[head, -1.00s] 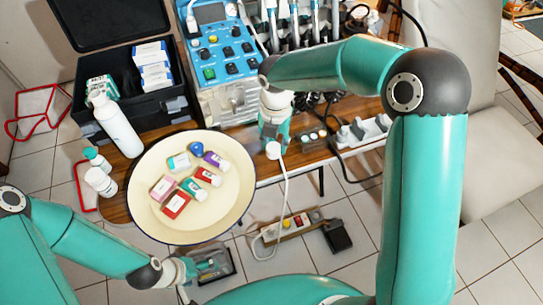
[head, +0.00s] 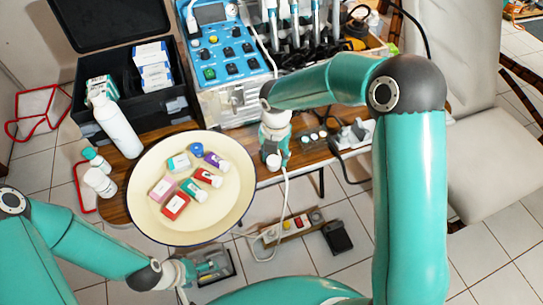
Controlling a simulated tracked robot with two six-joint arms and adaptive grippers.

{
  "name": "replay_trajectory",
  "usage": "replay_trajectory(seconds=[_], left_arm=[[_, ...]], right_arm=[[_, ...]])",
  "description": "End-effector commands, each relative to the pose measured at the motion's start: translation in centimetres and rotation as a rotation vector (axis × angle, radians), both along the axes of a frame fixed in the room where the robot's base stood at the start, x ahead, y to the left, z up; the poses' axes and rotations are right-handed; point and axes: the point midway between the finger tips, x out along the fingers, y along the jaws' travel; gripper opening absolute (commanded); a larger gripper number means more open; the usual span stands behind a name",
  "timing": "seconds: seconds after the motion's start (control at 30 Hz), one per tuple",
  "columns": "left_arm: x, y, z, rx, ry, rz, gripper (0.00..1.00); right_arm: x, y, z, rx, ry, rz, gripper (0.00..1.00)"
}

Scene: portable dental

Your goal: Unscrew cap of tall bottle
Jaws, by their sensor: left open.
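The tall white bottle (head: 119,128) stands on the wooden table in front of the black case, its white cap at the upper left end. My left gripper (head: 213,268) is low in the head view, below the round tray and well away from the bottle. It is open, with nothing seen between its fingers. My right gripper (head: 274,158) points down near the table's front edge, right of the tray and far from the bottle. Its fingers are too small and too hidden to show whether they are open.
A round cream tray (head: 215,222) with several small boxes and tubes covers the table's front. Two small white bottles stand left of it. The black case (head: 178,108) and a blue control unit (head: 205,60) stand behind. A power strip (head: 293,229) lies on the floor.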

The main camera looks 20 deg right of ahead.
Motion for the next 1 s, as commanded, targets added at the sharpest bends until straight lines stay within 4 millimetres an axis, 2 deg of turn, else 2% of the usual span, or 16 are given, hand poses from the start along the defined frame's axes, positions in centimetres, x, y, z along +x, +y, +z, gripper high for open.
replay_trajectory(seconds=[0.07,0.47,0.67,1.0], left_arm=[[0.0,0.0,0.0,0.000,0.000,0.000,0.86],[0.0,0.0,0.2,0.000,0.000,0.000,0.86],[0.0,0.0,0.4,0.000,0.000,0.000,0.86],[0.0,0.0,0.9,0.000,0.000,0.000,0.86]], right_arm=[[0.0,0.0,0.0,0.000,0.000,0.000,0.61],[0.0,0.0,0.6,-0.001,-0.001,0.000,0.61],[0.1,0.1,3.4,0.001,-0.004,0.001,0.61],[0.1,0.1,10.0,0.000,-0.003,0.000,0.61]])
